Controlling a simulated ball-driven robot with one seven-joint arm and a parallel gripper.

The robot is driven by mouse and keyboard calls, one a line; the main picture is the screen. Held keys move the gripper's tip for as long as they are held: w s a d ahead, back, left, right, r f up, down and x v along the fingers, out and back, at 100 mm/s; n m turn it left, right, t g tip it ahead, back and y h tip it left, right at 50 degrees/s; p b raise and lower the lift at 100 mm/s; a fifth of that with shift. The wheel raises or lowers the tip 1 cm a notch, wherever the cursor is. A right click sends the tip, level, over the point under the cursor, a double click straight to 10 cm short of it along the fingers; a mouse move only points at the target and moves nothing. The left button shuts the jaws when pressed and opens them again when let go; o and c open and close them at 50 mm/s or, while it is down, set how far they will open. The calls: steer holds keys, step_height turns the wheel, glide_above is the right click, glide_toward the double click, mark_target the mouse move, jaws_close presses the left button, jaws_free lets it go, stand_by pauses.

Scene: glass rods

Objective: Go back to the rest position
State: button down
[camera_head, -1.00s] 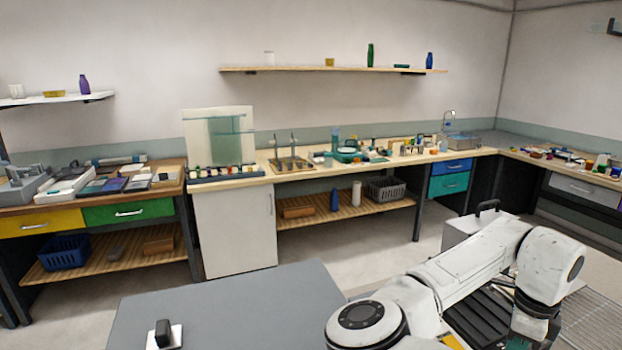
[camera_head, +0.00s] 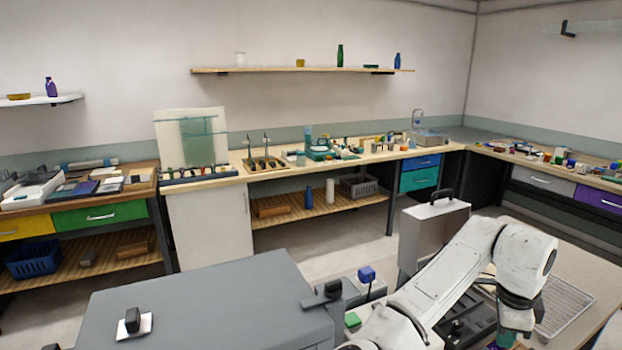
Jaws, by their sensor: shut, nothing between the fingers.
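My white arm (camera_head: 452,262) is folded at the lower right of the head view. Its upper link rises from the bottom edge to a bent joint (camera_head: 528,262). From there a darker section drops toward the bottom edge. My gripper cannot be made out; the end of the arm is low in the picture or beyond its edge. I see nothing held.
A silver case (camera_head: 430,235) stands close behind my arm. A grey cabinet (camera_head: 200,300) fills the lower left front, and a wire rack (camera_head: 568,305) lies right of my arm. A long bench (camera_head: 345,163) with small items lines the back wall. Open floor (camera_head: 320,255) lies between.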

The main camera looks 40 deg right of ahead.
steer(key=a+f+n+t, duration=0.1)
steer(key=a+f+n, duration=0.4)
steer(key=a+n, duration=0.2)
steer(key=w+a+f+n, duration=0.1)
steer(key=a+f+n, duration=0.3)
steer(key=a+n, duration=0.3)
steer(key=a+f+n+t, duration=0.1)
steer(key=a+f+n, duration=0.4)
steer(key=n, duration=0.7)
steer(key=shift+w+a+f+t+h, duration=0.1)
steer(key=shift+a+f+t+h, duration=0.1)
steer(key=shift+a, duration=0.35)
steer(key=shift+w+a+f+t+h, duration=0.1)
steer(key=shift+a+f+h, duration=0.1)
steer(key=shift+a, duration=0.3)
steer(key=s+a+f+n+y, duration=0.1)
steer(key=s+a+f+n, duration=0.1)
steer(key=a, duration=0.3)
steer(key=s+a+f+n+g+y, duration=0.1)
steer(key=s+a+f+n, duration=0.1)
steer(key=a, duration=0.3)
steer(key=shift+s+y, duration=0.4)
steer(key=shift+s, duration=0.5)
steer(key=c, duration=1.9)
jaws_free()
